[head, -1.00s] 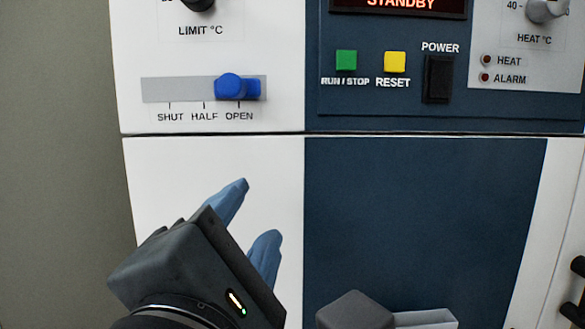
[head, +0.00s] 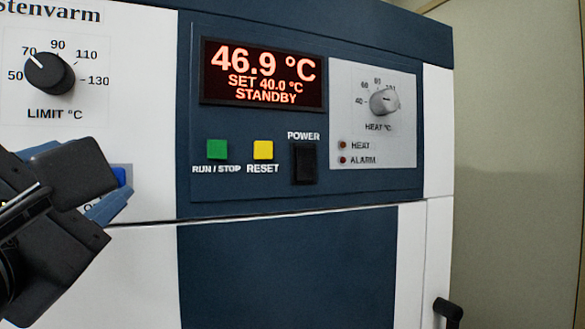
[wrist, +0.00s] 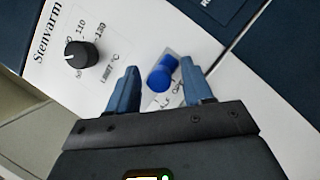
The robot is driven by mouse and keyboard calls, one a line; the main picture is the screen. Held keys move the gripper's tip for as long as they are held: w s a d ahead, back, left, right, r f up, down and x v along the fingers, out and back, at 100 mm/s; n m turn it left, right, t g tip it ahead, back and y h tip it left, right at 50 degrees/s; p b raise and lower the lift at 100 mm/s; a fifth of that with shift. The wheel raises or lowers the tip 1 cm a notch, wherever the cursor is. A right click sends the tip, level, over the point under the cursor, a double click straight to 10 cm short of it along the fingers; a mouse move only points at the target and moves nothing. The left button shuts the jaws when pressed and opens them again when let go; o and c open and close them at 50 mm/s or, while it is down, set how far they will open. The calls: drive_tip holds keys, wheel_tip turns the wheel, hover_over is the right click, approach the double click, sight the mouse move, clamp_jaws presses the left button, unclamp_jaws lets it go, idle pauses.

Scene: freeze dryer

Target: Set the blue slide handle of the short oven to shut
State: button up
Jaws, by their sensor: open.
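The blue slide handle (wrist: 162,74) sits on its pale slide plate on the white oven panel. In the wrist view it stands between the two blue fingertips of my gripper (wrist: 160,66), which is open with a gap on both sides. The handle is near the partly readable OPEN label, at that end of the slot. In the head view my gripper is at the left and hides most of the slide, with only a bit of the blue handle (head: 120,176) showing. I cannot tell whether a finger touches the handle.
A black LIMIT knob (head: 49,73) is above the slide. To the right are a display (head: 263,75) reading 46.9 °C and STANDBY, a green button (head: 217,149), a yellow button (head: 263,149), a black power switch (head: 305,163) and a grey HEAT knob (head: 384,101).

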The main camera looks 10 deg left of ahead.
drive_tip(key=shift+w+a+r, duration=0.1)
drive_tip(key=shift+w+a, duration=0.05)
drive_tip(key=shift+w, duration=0.25)
drive_tip(key=shift+c, duration=0.3)
clamp_jaws()
